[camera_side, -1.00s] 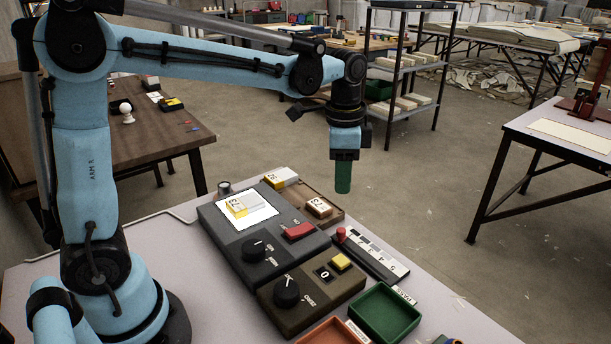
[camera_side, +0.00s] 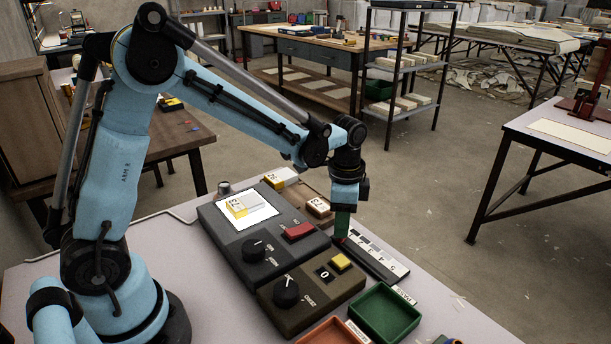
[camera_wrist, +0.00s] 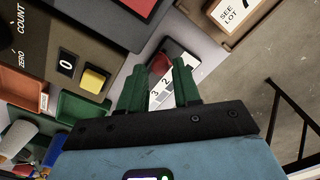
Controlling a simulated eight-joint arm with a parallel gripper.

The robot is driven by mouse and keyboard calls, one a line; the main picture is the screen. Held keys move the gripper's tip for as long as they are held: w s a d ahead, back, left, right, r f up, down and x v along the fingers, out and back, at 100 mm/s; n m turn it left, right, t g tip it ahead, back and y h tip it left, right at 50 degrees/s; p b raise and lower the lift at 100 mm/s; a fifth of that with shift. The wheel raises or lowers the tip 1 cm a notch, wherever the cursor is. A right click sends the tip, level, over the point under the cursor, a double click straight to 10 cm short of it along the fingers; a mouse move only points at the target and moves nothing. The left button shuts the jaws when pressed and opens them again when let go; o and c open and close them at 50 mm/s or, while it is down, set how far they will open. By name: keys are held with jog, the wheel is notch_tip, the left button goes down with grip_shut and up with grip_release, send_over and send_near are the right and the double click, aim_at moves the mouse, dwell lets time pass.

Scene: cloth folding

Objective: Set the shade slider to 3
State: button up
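The shade slider (camera_side: 378,259) is a dark strip with a white numbered scale, lying at the right of the grey and brown control boxes. Its red knob (camera_wrist: 160,64) is at the end of the strip nearest the tag tray, away from the far end of the scale. My gripper (camera_wrist: 158,68) is low over that end, with its green fingers pointing down, one on each side of the knob and a gap between them. In the side view my fingers (camera_side: 342,223) largely hide the knob. I cannot tell whether either finger touches it.
The grey box (camera_side: 228,238) has a red button, a dial and a lit white pad with a tagged block. The brown box (camera_side: 270,294) has a dial, a yellow button and a display reading 0. A green tray (camera_side: 412,322) and an orange tray stand in front.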

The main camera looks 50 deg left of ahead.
aim_at(360, 257)
jog(key=shift+f, duration=0.65)
jog(key=shift+c, duration=0.4)
grip_shut()
jog(key=d, duration=0.6)
jog(key=shift+o, duration=0.4)
grip_release()
